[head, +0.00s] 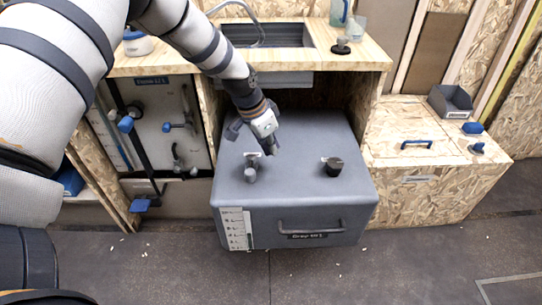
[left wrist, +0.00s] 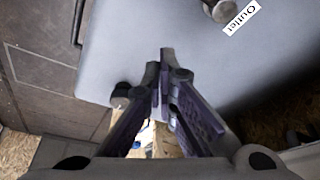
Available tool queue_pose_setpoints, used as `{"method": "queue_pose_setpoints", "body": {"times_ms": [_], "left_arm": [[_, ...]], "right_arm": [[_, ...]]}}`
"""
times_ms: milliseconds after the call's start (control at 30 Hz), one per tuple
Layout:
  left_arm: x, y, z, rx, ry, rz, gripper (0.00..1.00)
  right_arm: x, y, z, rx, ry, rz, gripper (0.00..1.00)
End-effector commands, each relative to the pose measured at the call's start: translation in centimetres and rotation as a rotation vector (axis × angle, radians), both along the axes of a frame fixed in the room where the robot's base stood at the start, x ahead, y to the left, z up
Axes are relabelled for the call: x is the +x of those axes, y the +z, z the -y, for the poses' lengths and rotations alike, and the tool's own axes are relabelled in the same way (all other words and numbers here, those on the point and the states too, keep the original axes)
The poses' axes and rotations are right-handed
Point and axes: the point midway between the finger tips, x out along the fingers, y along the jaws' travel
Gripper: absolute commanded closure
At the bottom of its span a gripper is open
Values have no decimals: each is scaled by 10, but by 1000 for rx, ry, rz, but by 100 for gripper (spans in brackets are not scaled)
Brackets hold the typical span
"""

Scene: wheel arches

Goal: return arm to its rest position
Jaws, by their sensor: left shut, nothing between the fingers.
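My left arm comes in from the upper left of the head view. My left gripper (head: 270,148) points down just above the top of the grey tank (head: 300,185), a little behind its two dark fittings. In the left wrist view the fingers of my left gripper (left wrist: 160,55) come together at the tips, with nothing between them. The grey tank top (left wrist: 150,35) fills much of that view. Whether the fingertips touch the tank cannot be told. My right gripper is not in view.
The tank carries a left fitting (head: 251,170) and a right fitting (head: 333,166). Behind it is a wooden counter (head: 345,60) with a sink (head: 265,35). A panel with valves (head: 165,125) stands left, a wooden box (head: 420,195) right. The floor (head: 400,265) in front is open.

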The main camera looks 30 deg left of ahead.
Motion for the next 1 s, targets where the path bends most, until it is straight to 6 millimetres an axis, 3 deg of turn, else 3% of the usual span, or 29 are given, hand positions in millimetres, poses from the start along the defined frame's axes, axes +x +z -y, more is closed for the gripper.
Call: {"method": "queue_pose_setpoints", "body": {"times_ms": [33,100,300,433,533,567,667,767,800,900,1000], "left_arm": [[-2,22,-3,0,1,12,100],[-7,34,-4,0,0,11,100],[-14,47,-8,0,0,1,100],[-17,43,-6,-2,1,-7,100],[-39,10,15,-19,15,-55,100],[-53,-6,25,-26,23,-79,100],[-119,-68,63,-52,87,-183,100],[-204,-114,91,-56,173,-293,100],[-241,-127,98,-48,211,-339,100],[-330,-143,108,-9,302,-435,100],[-399,-140,107,45,369,-505,100]], "right_arm": [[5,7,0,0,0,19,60],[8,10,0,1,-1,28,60],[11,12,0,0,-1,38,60],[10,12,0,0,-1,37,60],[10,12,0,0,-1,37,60],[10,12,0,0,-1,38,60],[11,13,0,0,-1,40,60],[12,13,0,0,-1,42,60],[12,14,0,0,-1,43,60],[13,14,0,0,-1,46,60],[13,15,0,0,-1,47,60]]}}
